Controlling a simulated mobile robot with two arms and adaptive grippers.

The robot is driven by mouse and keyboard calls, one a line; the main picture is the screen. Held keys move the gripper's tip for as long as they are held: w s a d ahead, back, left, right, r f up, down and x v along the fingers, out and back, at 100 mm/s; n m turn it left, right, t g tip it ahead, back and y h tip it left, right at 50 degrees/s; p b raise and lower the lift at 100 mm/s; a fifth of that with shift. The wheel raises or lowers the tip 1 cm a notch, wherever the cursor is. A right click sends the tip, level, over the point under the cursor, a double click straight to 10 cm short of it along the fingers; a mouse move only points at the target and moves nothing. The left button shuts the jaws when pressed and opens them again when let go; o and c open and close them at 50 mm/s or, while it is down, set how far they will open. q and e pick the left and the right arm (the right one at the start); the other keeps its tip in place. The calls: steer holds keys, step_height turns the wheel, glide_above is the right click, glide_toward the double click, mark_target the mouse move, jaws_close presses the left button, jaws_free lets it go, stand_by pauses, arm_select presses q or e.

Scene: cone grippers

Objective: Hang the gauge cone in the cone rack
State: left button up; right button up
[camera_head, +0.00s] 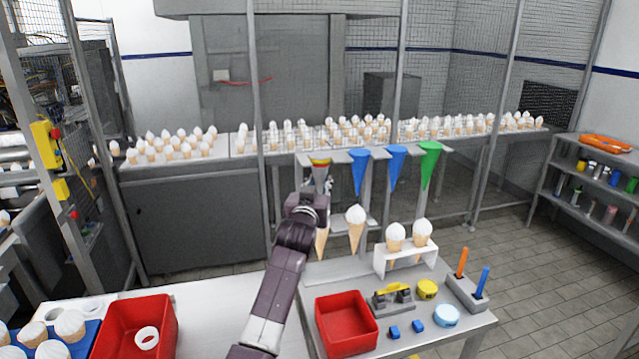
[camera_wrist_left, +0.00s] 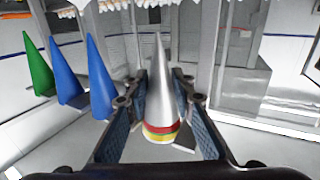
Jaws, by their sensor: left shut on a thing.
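The gauge cone (camera_head: 320,172), silver with red and yellow bands at its wide end, hangs point down at the left end of the cone rack (camera_head: 340,156). In the left wrist view the gauge cone (camera_wrist_left: 160,95) lies between the fingers of my left gripper (camera_wrist_left: 158,118), which is shut on it. In the head view my left gripper (camera_head: 312,200) covers its lower part. Two blue cones (camera_head: 358,172) (camera_head: 396,165) and a green cone (camera_head: 429,163) hang in the rack to its right. I cannot tell whether the gauge cone is seated. My right gripper is out of view.
Ice-cream cones stand below the rack (camera_head: 356,225) and in a white holder (camera_head: 408,258). A red bin (camera_head: 346,325), a grey block with two pegs (camera_head: 467,291) and small parts sit on the near table. A post stands close left of the rack.

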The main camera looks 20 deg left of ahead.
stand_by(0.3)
arm_select(q)
steer(key=o, duration=1.1)
steer(key=shift+o, duration=0.2)
steer(key=o, duration=0.3)
steer(key=s+d+p, duration=0.4)
steer(key=s+d, duration=0.1)
steer(key=s, duration=0.2)
steer(key=shift+s, duration=0.25)
